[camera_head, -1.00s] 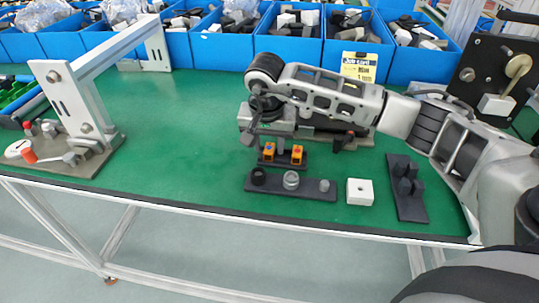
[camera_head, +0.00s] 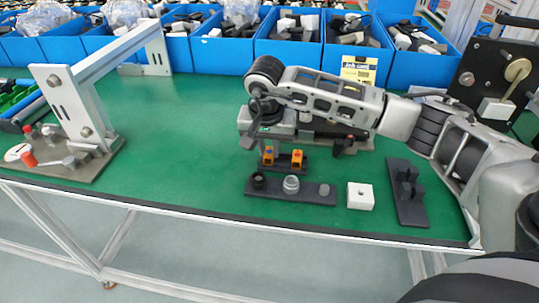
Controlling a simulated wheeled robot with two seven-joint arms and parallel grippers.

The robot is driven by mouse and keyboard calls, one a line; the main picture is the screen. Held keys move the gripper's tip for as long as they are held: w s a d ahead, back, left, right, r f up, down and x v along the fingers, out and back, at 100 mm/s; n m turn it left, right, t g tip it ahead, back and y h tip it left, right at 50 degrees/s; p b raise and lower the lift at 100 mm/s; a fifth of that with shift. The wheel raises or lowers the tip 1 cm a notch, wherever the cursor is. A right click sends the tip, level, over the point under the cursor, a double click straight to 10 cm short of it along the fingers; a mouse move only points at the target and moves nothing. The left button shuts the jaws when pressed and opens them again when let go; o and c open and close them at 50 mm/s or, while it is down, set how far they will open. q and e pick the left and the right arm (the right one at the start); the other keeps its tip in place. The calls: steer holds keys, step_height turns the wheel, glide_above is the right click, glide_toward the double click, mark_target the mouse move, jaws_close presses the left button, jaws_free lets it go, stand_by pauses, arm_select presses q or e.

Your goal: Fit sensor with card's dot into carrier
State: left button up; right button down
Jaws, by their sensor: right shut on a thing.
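My right gripper (camera_head: 256,138), its arm coming in from the right, points down just behind and left of two orange-yellow sensors (camera_head: 297,158). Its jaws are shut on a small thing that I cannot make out. The two sensors sit side by side on a small dark base (camera_head: 287,169). A yellow job card (camera_head: 358,69) stands at the back, partly behind my arm; its dot is too small to tell. I cannot tell which part is the carrier; grey and dark fixture parts behind my gripper are mostly hidden. My left gripper is not in view.
In front lie a dark bar with round parts (camera_head: 318,193), a white block (camera_head: 360,196) and a dark plate with upright blocks (camera_head: 406,205). A metal frame fixture (camera_head: 84,105) stands left. Blue bins (camera_head: 292,51) line the back. The green table (camera_head: 180,130) is clear left of centre.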

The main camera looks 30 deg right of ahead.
mark_target(269, 153)
steer(key=shift+r+p, duration=1.45)
steer(key=shift+r, duration=1.05)
